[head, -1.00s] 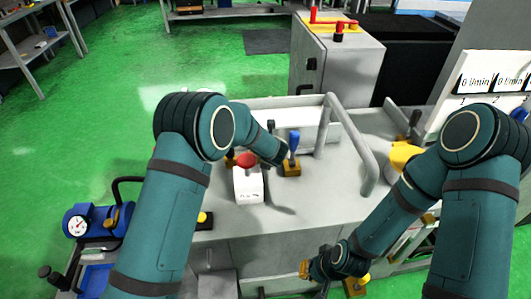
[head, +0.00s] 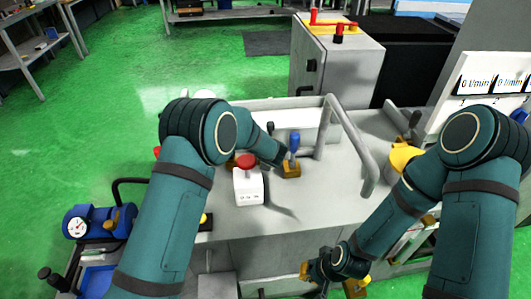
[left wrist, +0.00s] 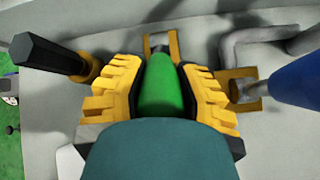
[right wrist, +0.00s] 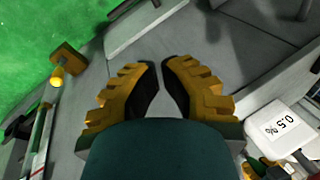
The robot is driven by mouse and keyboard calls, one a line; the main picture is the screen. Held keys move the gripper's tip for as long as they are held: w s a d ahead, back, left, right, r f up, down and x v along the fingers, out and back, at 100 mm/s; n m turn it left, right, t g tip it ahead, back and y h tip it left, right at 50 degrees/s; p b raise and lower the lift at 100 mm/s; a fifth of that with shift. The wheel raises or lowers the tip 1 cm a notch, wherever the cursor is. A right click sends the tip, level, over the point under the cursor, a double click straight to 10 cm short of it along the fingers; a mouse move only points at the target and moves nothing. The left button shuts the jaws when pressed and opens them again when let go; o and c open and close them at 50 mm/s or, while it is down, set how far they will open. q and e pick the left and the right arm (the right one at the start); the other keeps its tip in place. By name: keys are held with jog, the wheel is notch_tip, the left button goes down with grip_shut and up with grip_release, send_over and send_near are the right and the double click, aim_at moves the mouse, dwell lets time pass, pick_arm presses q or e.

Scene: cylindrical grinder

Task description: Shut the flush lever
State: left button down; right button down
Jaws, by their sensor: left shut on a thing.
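Three levers stand on the grey machine top. In the left wrist view, a lever with a green handle (left wrist: 158,85) is between the two yellow fingers of my left gripper (left wrist: 161,66), which is shut on it. A black-handled lever (left wrist: 45,55) is to its left and a blue-handled lever (left wrist: 292,83) to its right. In the head view the blue lever (head: 294,143) shows upright, while my left arm hides the green handle and the left gripper. My right gripper (right wrist: 160,63) has its fingertips almost together, with nothing between them, low at the machine's front.
A grey tube rail (head: 350,140) bends around the right side of the levers. A blue unit with a gauge (head: 85,222) is at the lower left.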

pick_arm(q)
jog(key=shift+w+a+r+g+p, duration=0.1)
jog(key=shift+w+r+g+p, duration=0.25)
jog(key=shift+p, duration=1.55)
jog(key=shift+w+r+g+p, duration=0.15)
jog(key=shift+r+p, duration=0.25)
jog(key=shift+p, duration=1.45)
jog(key=p, duration=0.3)
jog(key=g+p, duration=0.1)
jog(key=p, duration=0.2)
jog(key=shift+w+a+r+g+h, duration=0.1)
jog(key=shift+w+r+g+h, duration=0.1)
jog(key=shift+w+g+h, duration=0.15)
jog(key=shift+w+g+p, duration=0.3)
jog(key=shift+g+p, duration=0.15)
jog(key=shift+p, duration=0.3)
jog(key=shift+w+a+g+b, duration=0.1)
jog(key=shift+w+g+b, duration=0.15)
jog(key=shift+g+b, duration=0.05)
jog(key=w+g+b, duration=0.1)
jog(key=b, duration=0.3)
jog(key=shift+g+h+b, duration=0.3)
jog(key=shift+g+h, duration=0.05)
jog(key=shift+g, duration=0.05)
jog(key=shift+w+a+r+g+b, duration=0.1)
jog(key=shift+w+r+g+b, duration=0.15)
jog(key=shift+b, duration=0.7)
